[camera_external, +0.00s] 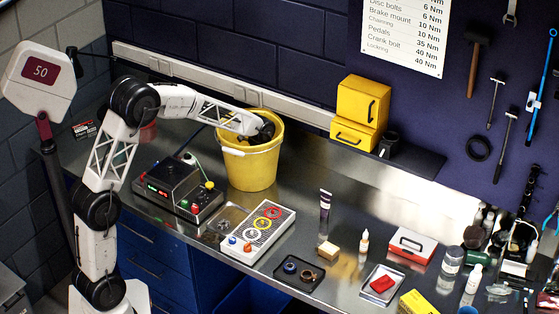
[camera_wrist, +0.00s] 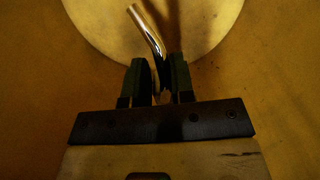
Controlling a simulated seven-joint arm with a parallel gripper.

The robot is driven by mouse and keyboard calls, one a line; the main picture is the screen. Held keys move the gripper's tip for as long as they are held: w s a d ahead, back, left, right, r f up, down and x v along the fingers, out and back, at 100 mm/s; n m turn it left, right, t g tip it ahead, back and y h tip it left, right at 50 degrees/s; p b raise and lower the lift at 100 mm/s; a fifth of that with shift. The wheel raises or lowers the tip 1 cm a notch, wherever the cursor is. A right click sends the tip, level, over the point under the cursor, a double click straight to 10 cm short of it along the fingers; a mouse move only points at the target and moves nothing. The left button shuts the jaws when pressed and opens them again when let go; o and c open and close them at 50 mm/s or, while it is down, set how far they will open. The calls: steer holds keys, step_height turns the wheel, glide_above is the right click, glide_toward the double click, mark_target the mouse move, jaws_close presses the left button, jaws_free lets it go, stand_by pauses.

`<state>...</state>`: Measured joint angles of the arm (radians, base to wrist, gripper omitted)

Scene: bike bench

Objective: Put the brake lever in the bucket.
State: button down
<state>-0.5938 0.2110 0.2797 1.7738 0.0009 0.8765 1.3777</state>
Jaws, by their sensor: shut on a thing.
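The yellow bucket (camera_external: 250,168) stands upright on the metal bench, left of centre in the external view. My arm reaches over its rim, and my gripper points down into it; the fingers are hidden there by the bucket wall. In the wrist view my gripper (camera_wrist: 160,80) is shut on the brake lever (camera_wrist: 148,32), a shiny curved metal piece that sticks up between the dark fingers. The bucket's inside wall (camera_wrist: 40,110) and round pale floor (camera_wrist: 200,25) fill the wrist view. I cannot tell whether the lever touches the floor.
A dark control box (camera_external: 178,188) stands left of the bucket. A panel with coloured rings (camera_external: 258,232) lies in front. Yellow drawers (camera_external: 360,112) stand behind to the right. Small parts and bottles crowd the right side of the bench.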

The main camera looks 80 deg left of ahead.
steer(key=shift+f, duration=1.65)
steer(key=shift+f, duration=0.15)
steer(key=c, duration=1)
jaws_free()
step_height(320, 180, up, 12)
steer(key=shift+r, duration=0.15)
